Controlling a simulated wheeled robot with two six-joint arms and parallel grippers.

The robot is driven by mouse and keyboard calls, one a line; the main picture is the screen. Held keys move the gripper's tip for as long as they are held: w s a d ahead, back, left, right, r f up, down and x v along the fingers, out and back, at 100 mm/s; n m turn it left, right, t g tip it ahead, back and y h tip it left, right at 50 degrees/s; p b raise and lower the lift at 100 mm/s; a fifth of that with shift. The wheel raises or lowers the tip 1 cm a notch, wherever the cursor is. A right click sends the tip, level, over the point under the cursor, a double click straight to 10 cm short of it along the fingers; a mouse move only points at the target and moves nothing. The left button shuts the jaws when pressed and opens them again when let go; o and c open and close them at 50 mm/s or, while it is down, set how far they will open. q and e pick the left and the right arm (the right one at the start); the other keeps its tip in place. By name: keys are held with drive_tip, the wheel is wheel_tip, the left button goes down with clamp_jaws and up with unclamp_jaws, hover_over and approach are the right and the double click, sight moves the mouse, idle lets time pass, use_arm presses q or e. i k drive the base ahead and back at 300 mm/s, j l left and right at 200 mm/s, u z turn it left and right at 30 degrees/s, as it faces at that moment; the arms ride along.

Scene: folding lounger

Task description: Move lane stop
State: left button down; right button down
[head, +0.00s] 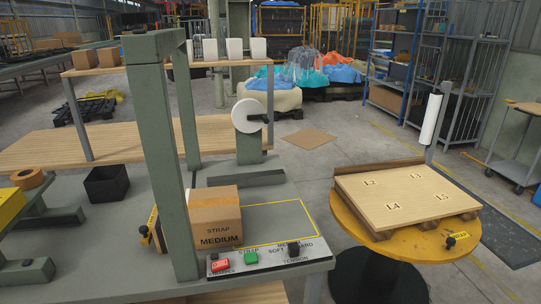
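No part in view is labelled as a lane stop. A narrow yellow piece (153,222) with a dark knob stands against the left side of a cardboard box (215,219) marked STRAP MEDIUM; the green frame post partly hides this area. I cannot tell whether this piece is the lane stop. Neither of my grippers is in view.
A green arch frame (175,170) rises from the bench. A control panel (268,257) with red, green and black controls lies at the front edge. A round yellow table (370,239) with a wooden board (405,192) stands right. A black bin (106,184) is behind left.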

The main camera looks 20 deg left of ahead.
sight(145, 231)
drive_tip(key=u, duration=1.4)
